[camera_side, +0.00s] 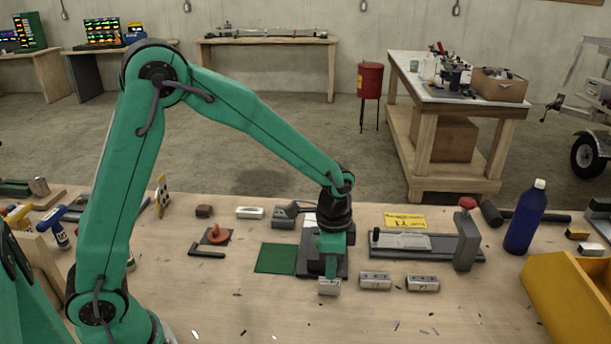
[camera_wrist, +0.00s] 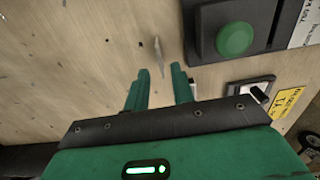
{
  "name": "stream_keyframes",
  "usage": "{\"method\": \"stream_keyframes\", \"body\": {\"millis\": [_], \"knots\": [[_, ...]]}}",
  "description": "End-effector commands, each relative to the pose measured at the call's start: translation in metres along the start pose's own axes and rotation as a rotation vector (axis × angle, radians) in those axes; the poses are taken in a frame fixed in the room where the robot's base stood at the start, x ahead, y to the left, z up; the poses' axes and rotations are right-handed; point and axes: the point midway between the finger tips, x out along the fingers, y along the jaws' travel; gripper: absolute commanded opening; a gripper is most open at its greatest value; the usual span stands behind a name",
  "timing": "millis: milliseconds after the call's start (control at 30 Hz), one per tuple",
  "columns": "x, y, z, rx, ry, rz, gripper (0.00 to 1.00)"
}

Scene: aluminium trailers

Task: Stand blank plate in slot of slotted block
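My gripper (camera_side: 329,272) points down over the bench. In the wrist view its two green fingers (camera_wrist: 158,74) stand apart with a gap between them. A small silver block (camera_side: 329,287) sits right at the fingertips in the side view; I cannot tell whether they touch. Two similar silver blocks (camera_side: 375,282) (camera_side: 423,284) stand to its right; their slots are too small to make out. A thin pale sliver (camera_wrist: 158,56) shows just beyond the fingertips in the wrist view; I cannot tell whether it is the blank plate or a scrap.
A dark fixture with an upright post (camera_side: 467,250) and red knob stands right. A green mat (camera_side: 275,258) lies left. A dark box with a green button (camera_wrist: 235,39) is near the fingers. A yellow bin (camera_side: 570,300) and blue bottle (camera_side: 526,217) stand far right. Front bench has small scraps.

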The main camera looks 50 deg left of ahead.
Motion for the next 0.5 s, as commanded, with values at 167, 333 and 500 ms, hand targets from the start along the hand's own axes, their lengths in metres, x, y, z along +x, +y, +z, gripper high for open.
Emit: {"method": "stream_keyframes", "body": {"millis": [167, 333, 500], "knots": [[-0.032, -0.001, -0.001, 0.000, 0.004, -0.002, 0.24], [-0.059, -0.001, -0.001, 0.000, 0.004, -0.002, 0.24], [-0.078, 0.000, -0.001, 0.000, 0.002, -0.002, 0.24]]}}
